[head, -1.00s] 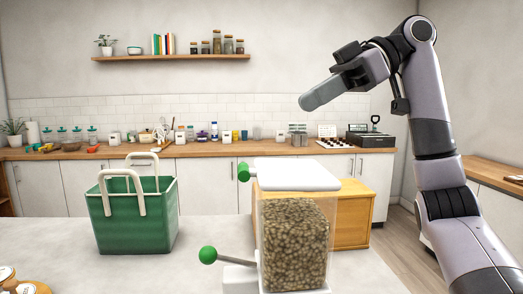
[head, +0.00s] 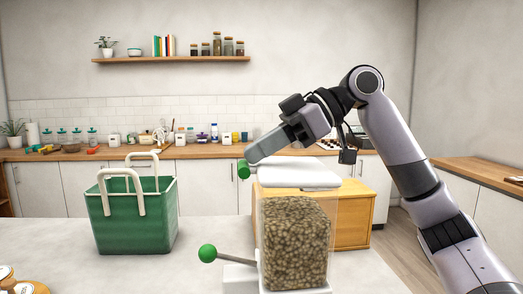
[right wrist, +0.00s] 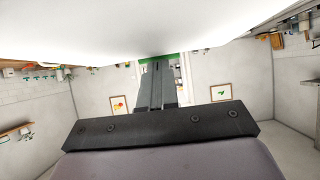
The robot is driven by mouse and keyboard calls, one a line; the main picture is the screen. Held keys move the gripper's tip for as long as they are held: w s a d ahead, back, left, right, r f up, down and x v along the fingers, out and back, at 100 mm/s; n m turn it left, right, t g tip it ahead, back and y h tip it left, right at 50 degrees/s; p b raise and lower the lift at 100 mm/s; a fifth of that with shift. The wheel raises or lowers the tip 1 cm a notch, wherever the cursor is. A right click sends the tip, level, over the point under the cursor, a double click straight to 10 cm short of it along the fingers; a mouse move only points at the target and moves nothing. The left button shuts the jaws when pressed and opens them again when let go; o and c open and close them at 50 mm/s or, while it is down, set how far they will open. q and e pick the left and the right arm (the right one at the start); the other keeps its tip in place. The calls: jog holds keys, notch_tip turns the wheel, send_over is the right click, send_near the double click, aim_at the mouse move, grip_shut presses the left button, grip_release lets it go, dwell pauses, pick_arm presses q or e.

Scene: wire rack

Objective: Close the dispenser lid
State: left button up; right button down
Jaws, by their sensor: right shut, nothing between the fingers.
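The dispenser is a clear box of brown pellets (head: 295,240) on a white base, with a green-knobbed lever (head: 208,253) at its lower left. Its white lid (head: 300,178) is at the top, with a green knob (head: 243,169) at its left end. I cannot tell whether the lid is fully seated. My right gripper (head: 254,153) is shut and empty, its tips just above the lid's left end near the knob; contact is unclear. In the right wrist view the shut fingers (right wrist: 157,80) are beside a large white surface, probably the lid. My left gripper is not in view.
A green basket (head: 133,222) with cream handles stands left on the grey counter (head: 200,260). A wooden box (head: 353,212) is behind the dispenser. Jars with wooden lids (head: 12,282) sit at the lower left corner.

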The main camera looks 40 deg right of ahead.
aim_at(297, 165)
jog(key=shift+f+b, duration=0.4)
jog(key=shift+f, duration=0.2)
jog(key=shift+w+a+r, duration=0.1)
jog(key=shift+r, duration=0.1)
jog(key=v, duration=0.7)
